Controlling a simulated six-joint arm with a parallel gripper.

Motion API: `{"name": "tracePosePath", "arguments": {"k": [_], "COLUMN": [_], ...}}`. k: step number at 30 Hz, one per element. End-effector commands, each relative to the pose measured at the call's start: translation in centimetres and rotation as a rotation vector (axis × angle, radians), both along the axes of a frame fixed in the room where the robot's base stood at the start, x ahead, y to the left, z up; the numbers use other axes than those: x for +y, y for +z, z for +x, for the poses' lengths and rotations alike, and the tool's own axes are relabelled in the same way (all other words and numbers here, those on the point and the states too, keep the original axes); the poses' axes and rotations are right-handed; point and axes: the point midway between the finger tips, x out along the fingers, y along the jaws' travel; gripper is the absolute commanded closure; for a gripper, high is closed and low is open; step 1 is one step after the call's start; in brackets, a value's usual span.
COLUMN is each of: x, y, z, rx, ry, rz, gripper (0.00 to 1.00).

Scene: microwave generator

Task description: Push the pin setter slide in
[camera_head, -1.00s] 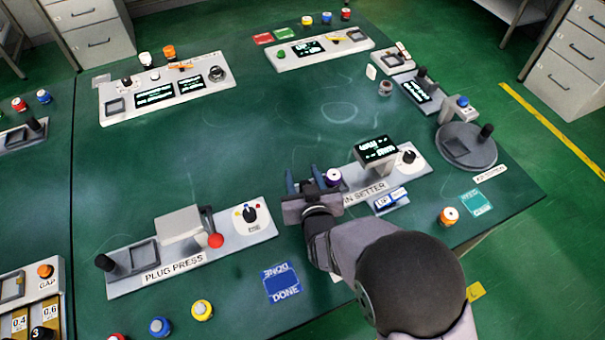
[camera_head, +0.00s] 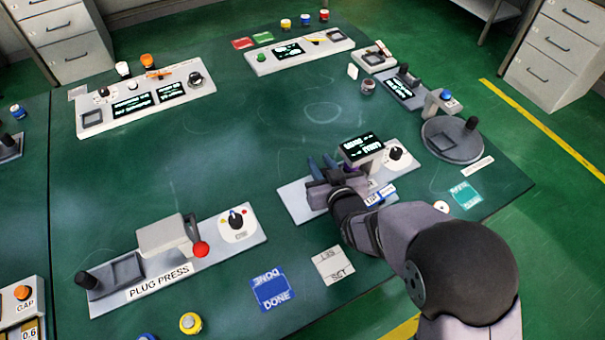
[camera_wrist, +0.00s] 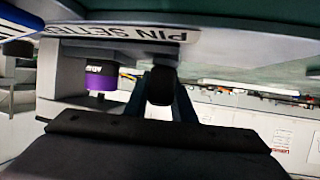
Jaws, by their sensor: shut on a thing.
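The pin setter (camera_head: 296,204) is a light grey base with a raised display (camera_head: 361,149) and a dial (camera_head: 396,154) at its right. My gripper (camera_head: 318,165) is over its left part and hides most of the slide area and name label. In the wrist view, the "PIN SETTER" label (camera_wrist: 125,33) shows upside down at the top. My gripper's fingers (camera_wrist: 160,92) are shut on a black knob (camera_wrist: 160,85), which seems to be the slide's handle. A purple and black cylinder (camera_wrist: 100,78) stands beside it at the left of the wrist view.
The plug press (camera_head: 165,250) is at the left front. Blue "DONE" (camera_head: 270,288) and white "SET" (camera_head: 333,265) cards lie in front. A round turntable (camera_head: 462,138) is at the right. The table's middle is clear.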

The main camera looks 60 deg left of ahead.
Motion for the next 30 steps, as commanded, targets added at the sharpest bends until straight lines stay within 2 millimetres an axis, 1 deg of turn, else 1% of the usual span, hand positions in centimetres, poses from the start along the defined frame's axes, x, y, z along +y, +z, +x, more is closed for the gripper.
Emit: {"name": "tracePosePath", "arguments": {"k": [1,3,10,11,12,13,25,30], "x": [0.05,0.01,-0.01,-0.01,-0.01,-0.01,-0.09,-0.84], "y": [0.09,0.14,0.21,0.22,0.21,0.20,0.09,0.43], "z": [0.45,0.64,0.76,0.78,0.77,0.74,0.45,0.27], "rx": [-0.002,-0.001,-0.001,-0.001,-0.002,-0.002,0.000,-0.001], "ry": [-0.002,-0.002,-0.005,-0.005,-0.005,-0.005,0.000,0.000], "rz": [0.004,0.003,0.004,0.004,0.003,0.003,0.001,0.001], "gripper": [1.00,1.00,1.00,0.70,0.61,0.58,0.58,0.58]}}
